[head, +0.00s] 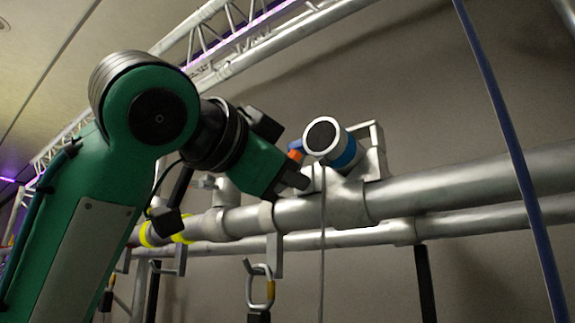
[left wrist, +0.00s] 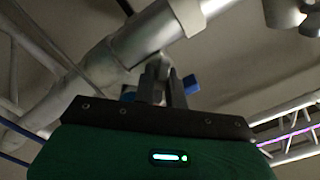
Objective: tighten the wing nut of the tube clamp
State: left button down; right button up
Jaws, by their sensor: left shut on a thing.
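The tube clamp (head: 350,200) sits around the thick silver tube (head: 450,190) near the middle of the head view. My left gripper (head: 298,169) reaches it from the left. Its two dark fingers (left wrist: 162,92) are shut on the wing nut at the clamp's side. A blue wing (left wrist: 190,84) sticks out beside the right finger in the left wrist view. Blue also shows by the fingertips in the head view. The fingers hide most of the nut and its bolt. My right gripper is in neither view.
A cylindrical fixture (head: 322,137) with a blue band stands above the clamp, close to the fingertips. A blue cable (head: 510,140) hangs at the right. A carabiner (head: 260,285) hangs below the tube. A lattice truss (head: 228,30) runs behind.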

pick_arm(q)
jog(key=m+p, duration=0.2)
jog(key=m, duration=0.3)
jog(key=shift+m+p, duration=0.9)
jog(key=shift+m, duration=0.5)
jog(key=shift+m+p, duration=0.4)
jog(key=shift+m, duration=0.4)
jog(key=shift+f, duration=0.1)
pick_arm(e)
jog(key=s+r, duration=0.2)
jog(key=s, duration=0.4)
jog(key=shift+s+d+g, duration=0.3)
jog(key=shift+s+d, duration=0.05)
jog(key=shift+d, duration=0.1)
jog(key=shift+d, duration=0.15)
pick_arm(q)
jog(key=c, duration=1.4)
grip_release()
jog(key=shift+c, duration=0.2)
jog(key=shift+s, duration=0.1)
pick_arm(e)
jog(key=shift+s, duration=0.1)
